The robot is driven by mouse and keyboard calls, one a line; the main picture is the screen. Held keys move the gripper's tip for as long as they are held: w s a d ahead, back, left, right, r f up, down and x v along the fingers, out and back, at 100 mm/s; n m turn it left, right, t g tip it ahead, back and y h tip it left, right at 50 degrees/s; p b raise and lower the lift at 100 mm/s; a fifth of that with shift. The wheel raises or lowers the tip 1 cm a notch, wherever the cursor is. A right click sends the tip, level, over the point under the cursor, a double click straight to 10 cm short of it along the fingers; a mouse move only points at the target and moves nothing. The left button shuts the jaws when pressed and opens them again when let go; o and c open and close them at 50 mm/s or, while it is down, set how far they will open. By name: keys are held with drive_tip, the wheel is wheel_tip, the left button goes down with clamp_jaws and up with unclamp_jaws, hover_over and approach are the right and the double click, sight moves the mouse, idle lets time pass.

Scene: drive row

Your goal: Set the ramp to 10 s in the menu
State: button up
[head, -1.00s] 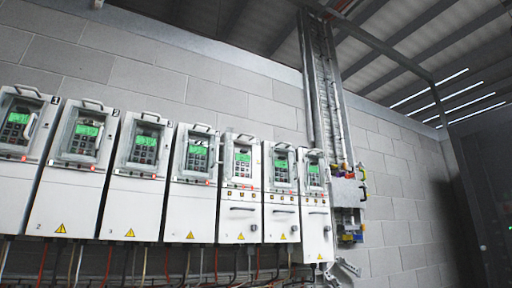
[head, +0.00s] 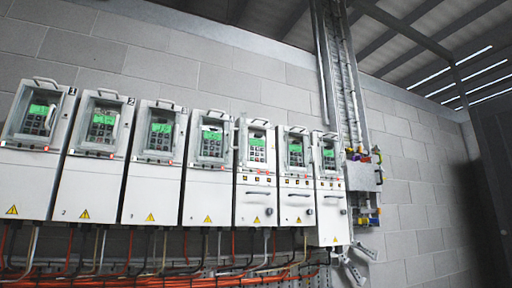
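A row of several white drives hangs on the block wall in the head view, each with a green lit display and a keypad. From the left, the first drive (head: 36,150), second drive (head: 96,160), third drive (head: 154,165) and fourth drive (head: 209,168) show grey framed keypad windows. The fifth drive (head: 256,175) has a white keypad front. The sixth drive (head: 296,180) and seventh drive (head: 330,190) stand farther right. The display text is too small to read. A grey jointed shape, apparently my gripper (head: 352,256), shows low, below the right end of the row; its fingers are unclear.
Orange, grey and black cables (head: 150,262) run below the drives. A grey box (head: 362,178) with coloured fittings is beside the seventh drive, under a vertical cable tray (head: 342,75). A dark cabinet (head: 494,180) stands at the far right. The wall between looks clear.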

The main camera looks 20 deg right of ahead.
clamp_jaws()
idle(1.2)
